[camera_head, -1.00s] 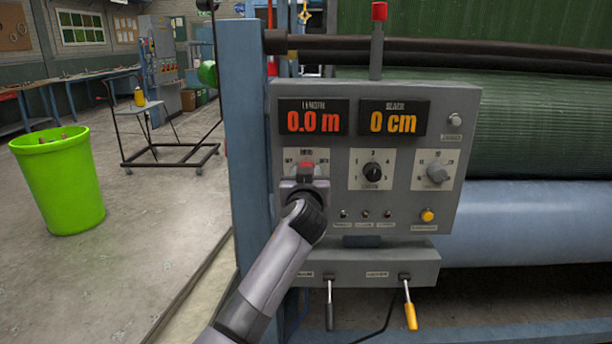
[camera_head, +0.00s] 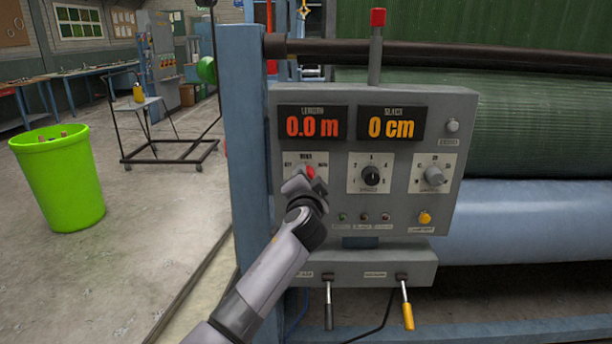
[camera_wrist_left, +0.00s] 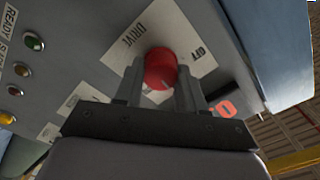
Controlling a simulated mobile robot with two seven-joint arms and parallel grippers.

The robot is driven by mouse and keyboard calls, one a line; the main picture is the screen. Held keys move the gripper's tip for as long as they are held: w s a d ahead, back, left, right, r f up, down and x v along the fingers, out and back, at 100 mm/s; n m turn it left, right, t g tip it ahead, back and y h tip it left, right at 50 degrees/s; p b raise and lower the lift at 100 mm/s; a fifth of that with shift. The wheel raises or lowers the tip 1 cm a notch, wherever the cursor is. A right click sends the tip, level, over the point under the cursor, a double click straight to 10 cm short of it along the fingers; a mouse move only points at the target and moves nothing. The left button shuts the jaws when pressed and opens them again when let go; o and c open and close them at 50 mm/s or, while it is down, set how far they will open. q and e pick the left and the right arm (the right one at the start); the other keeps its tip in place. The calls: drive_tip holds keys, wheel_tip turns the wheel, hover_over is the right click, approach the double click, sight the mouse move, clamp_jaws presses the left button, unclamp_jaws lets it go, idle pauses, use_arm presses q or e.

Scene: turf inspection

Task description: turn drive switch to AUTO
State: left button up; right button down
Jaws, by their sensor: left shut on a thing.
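The red drive switch (camera_head: 308,171) is on the upper left of the grey control panel (camera_head: 400,225), on a white label plate. The plate has text on both sides of the knob; in the left wrist view the words DRIVE and OFF are readable beside the red knob (camera_wrist_left: 160,69). My left gripper (camera_head: 304,184) covers the lower part of the switch; its fingers (camera_wrist_left: 158,84) sit on both sides of the knob, shut on it. The knob's red top leans to the upper right in the head view. My right gripper is not in view.
Two displays read 0.0 m and 0 cm. A black dial (camera_head: 371,176), a grey dial (camera_head: 434,175), a yellow button (camera_head: 425,217) and two levers (camera_head: 406,305) are nearby. A blue post (camera_head: 250,150) stands left of the panel, and a green bin (camera_head: 58,180) farther left.

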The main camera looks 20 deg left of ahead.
use_arm(q)
drive_tip(key=m+p, duration=0.4)
drive_tip(key=m, duration=0.6)
drive_tip(key=shift+f+m+p, duration=0.1)
drive_tip(key=shift+m+p, duration=0.3)
idle(0.3)
drive_tip(key=o, duration=1.1)
drive_tip(key=shift+c, duration=0.2)
drive_tip(key=v, duration=0.7)
drive_tip(key=shift+s, duration=0.1)
